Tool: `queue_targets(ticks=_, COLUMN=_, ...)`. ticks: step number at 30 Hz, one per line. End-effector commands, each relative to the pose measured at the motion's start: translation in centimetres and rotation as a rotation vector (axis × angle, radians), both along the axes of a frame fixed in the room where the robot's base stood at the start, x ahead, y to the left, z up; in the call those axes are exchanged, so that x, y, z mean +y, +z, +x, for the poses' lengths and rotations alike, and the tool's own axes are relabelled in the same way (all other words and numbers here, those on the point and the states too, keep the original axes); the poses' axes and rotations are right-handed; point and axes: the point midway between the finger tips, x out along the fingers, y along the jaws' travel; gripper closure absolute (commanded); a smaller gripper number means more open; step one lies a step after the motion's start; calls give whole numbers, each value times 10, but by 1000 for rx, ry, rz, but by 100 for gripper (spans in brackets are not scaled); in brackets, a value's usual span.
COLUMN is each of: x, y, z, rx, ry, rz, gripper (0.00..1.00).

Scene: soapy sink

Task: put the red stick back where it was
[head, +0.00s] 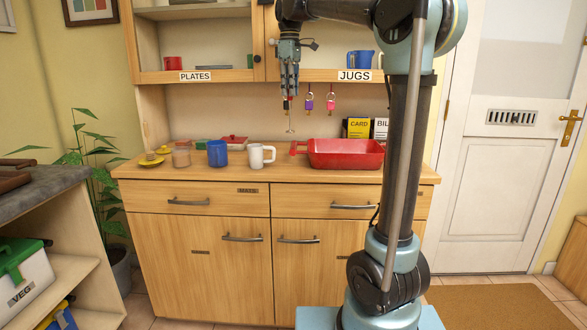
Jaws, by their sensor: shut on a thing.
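My gripper (288,94) points down in front of the dresser's open back, left of the hanging keys. It is shut on a thin, upright item, which seems to be the red stick (286,104). A small red part shows just under the fingers. A thin pale length runs below it to a small end above the counter. Its upper part is hidden by the fingers, and its details are too small to tell. It appears clear of the counter.
A purple key tag (309,101) and a pink one (330,101) hang to the right. Yellow and white boxes (359,128) stand behind. Cupboards hang above.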

Motion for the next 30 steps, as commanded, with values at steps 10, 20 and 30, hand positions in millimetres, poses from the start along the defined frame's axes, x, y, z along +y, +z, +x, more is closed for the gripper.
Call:
queue_targets(ticks=10, x=-13, y=-2, z=1, rx=0, ry=-19, rz=0, gripper=100)
queue_targets(ticks=20, x=-3, y=-43, z=-74, rx=-1, ry=-37, rz=0, gripper=100)
queue_targets(ticks=30, x=-4, y=-103, z=-159, rx=-2, ry=-62, rz=1, gripper=100)
